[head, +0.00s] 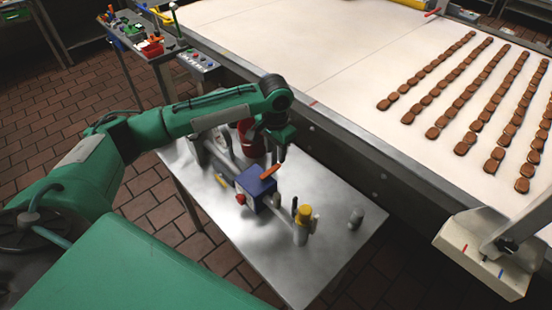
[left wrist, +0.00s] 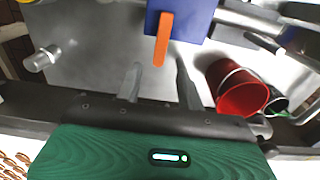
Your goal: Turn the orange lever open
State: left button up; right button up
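The orange lever (head: 268,172) is on top of a blue box (head: 254,184) fixed to a grey pipe on the metal table. In the left wrist view the lever (left wrist: 164,38) points down the picture from the blue box (left wrist: 190,18). My left gripper (head: 281,155) is just above the lever, pointing down. In the left wrist view its fingers (left wrist: 158,66) are apart, and the lever's free end appears between the fingertips. I see no contact and cannot tell the height gap. My right gripper is not in view.
A red bucket (head: 248,138) stands behind the blue box on the metal table (head: 310,265). A yellow-topped cylinder (head: 303,222) and a small grey fitting (head: 356,217) are nearer its right end. The conveyor (head: 330,60) with rows of brown biscuits runs alongside.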

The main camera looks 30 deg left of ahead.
aim_at(275, 167)
pick_arm(q)
notch_tip(275, 167, down, 4)
jog(key=shift+s+r+p, duration=0.1)
jog(key=shift+s+p, duration=0.05)
jog(key=shift+p, duration=0.15)
jog(key=shift+f, duration=0.55)
jog(key=c, duration=0.6)
grip_shut()
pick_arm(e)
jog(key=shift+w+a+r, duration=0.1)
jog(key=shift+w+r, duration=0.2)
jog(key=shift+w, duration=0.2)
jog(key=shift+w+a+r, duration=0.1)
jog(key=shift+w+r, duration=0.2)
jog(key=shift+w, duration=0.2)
